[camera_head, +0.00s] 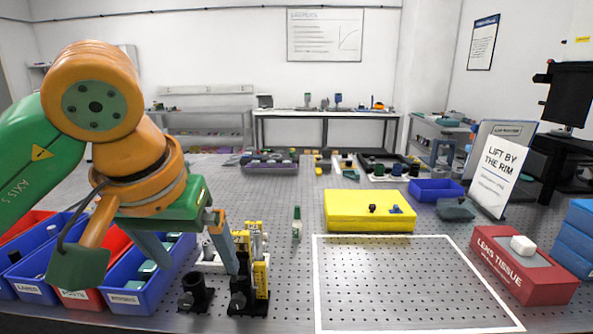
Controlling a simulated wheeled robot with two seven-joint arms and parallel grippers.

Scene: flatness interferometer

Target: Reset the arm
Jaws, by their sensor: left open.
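My left arm, green and orange, comes in from the left. Its gripper (192,258) is open, its two grey-blue fingers spread and pointing down over the left part of the bench. One finger is in front of the blue bin (125,299) and the other overlaps a black and yellow mount (262,280) in the picture. I see nothing held between the fingers. Whether the right-hand finger touches the mount, I cannot tell. My right gripper is not in view.
Red and blue bins (35,262) line the left. A short black holder (196,293) stands near the front edge. A small green-topped bottle (297,224), yellow case (369,212), red lens tissue box (524,275) and sign (497,180) stand rightward. The white-outlined area (408,284) is empty.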

